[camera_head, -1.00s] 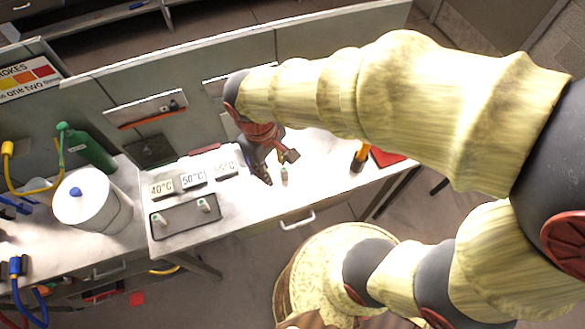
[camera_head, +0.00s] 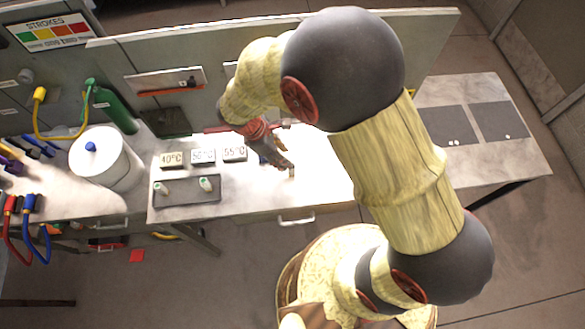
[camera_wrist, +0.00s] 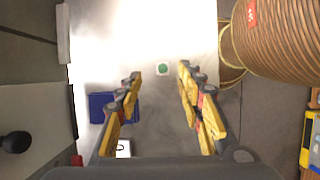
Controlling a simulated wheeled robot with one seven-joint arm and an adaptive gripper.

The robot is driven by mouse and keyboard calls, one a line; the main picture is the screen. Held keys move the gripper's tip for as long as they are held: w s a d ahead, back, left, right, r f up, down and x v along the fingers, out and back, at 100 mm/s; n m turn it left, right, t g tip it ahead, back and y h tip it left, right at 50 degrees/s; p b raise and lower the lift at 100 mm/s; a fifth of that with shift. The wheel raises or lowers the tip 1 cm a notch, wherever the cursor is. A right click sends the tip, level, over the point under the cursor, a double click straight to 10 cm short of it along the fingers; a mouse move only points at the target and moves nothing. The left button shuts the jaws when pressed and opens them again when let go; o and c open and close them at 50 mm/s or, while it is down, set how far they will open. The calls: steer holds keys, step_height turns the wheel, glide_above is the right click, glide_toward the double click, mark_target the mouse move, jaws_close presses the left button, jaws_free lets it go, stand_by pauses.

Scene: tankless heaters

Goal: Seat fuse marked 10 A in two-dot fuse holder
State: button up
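A small white piece with a round green top (camera_wrist: 162,69) stands on the pale worktop and lies ahead of my fingertips in the wrist view. It looks like a fuse; no rating can be read. My gripper (camera_wrist: 160,78) is open, with its yellow-padded fingers apart on either side of it and nothing held. In the head view my gripper (camera_head: 284,165) is low over the white bench. Two similar green-topped pieces (camera_head: 162,188) (camera_head: 207,184) stand on a dark tray (camera_head: 185,198). A grey mat with two white dots (camera_head: 447,120) lies right of my arm; I see no clear holder on it.
A one-dot grey mat (camera_head: 497,117) lies beside the two-dot mat. Temperature blocks (camera_head: 203,156) stand behind the tray. A white pot (camera_head: 98,160) and a green bottle (camera_head: 118,112) are at left. A grey partition (camera_head: 170,60) backs the bench. My arm hides part of the bench.

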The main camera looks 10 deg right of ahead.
mark_target(291, 170)
steer(key=x, duration=0.3)
steer(key=b+x, duration=0.1)
steer(key=x, duration=0.1)
steer(key=shift+s+a+f, duration=0.1)
steer(key=shift+s+f, duration=0.1)
steer(key=shift+f, duration=0.25)
steer(key=shift+c, duration=1.3)
jaws_close()
